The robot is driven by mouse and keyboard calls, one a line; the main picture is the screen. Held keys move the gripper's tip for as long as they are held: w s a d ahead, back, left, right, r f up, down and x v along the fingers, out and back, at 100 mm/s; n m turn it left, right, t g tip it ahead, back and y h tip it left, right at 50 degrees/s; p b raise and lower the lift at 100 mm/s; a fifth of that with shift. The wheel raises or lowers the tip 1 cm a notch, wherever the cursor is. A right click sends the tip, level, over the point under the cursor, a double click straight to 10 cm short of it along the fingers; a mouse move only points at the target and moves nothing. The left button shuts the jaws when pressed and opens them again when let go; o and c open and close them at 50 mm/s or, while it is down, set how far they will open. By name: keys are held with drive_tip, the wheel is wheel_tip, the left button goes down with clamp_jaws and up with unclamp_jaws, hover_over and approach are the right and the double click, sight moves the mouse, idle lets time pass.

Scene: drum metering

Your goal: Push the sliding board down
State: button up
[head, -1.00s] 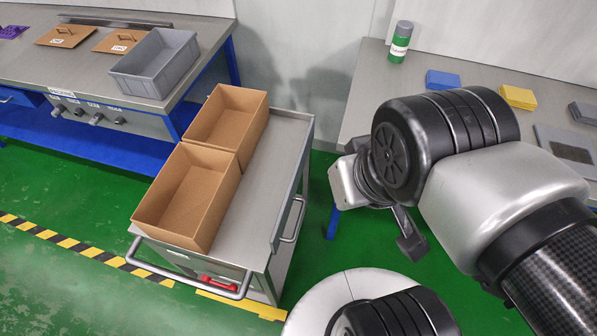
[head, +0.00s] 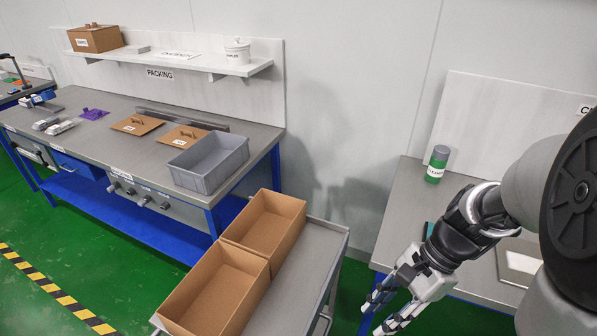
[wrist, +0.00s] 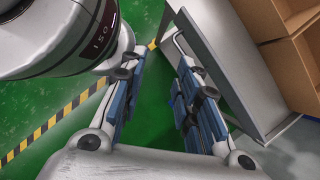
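No part is clearly marked as the sliding board. A grey upright panel (head: 327,272) runs along the right side of the cart, and a large grey panel with a bar handle (wrist: 225,65) fills the upper right of the wrist view. I cannot tell whether either one slides. My gripper (head: 378,312) is at the lower right of the head view, right of the cart and in front of the right-hand table. In the wrist view its two blue-padded fingers (wrist: 158,90) are spread apart with green floor between them. It holds nothing. The right finger appears close to the panel; contact is unclear.
Two open cardboard boxes (head: 265,225) stand on the cart. The packing bench (head: 95,118) holds a grey bin (head: 208,165) and two brown boards with handles (head: 137,124). A green-and-grey canister (head: 437,164) stands on the right table (head: 405,205). Green floor is open at left.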

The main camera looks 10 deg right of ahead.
drive_tip(key=s+d+f+m+t+y+p, duration=0.1)
drive_tip(key=d+f+m+t+y+p, duration=0.25)
drive_tip(key=f+m, duration=0.9)
drive_tip(key=s+d+f+m+t+y, duration=0.15)
drive_tip(key=f+m+t+y, duration=0.4)
drive_tip(key=f+m, duration=0.7)
drive_tip(key=shift+m+h, duration=0.3)
drive_tip(key=shift+m, duration=0.4)
drive_tip(key=x, duration=0.5)
drive_tip(key=r+b+x, duration=0.1)
drive_tip(key=x, duration=0.5)
drive_tip(key=b+x, duration=0.1)
drive_tip(key=x, duration=0.5)
drive_tip(key=shift+w+r, duration=0.2)
clamp_jaws()
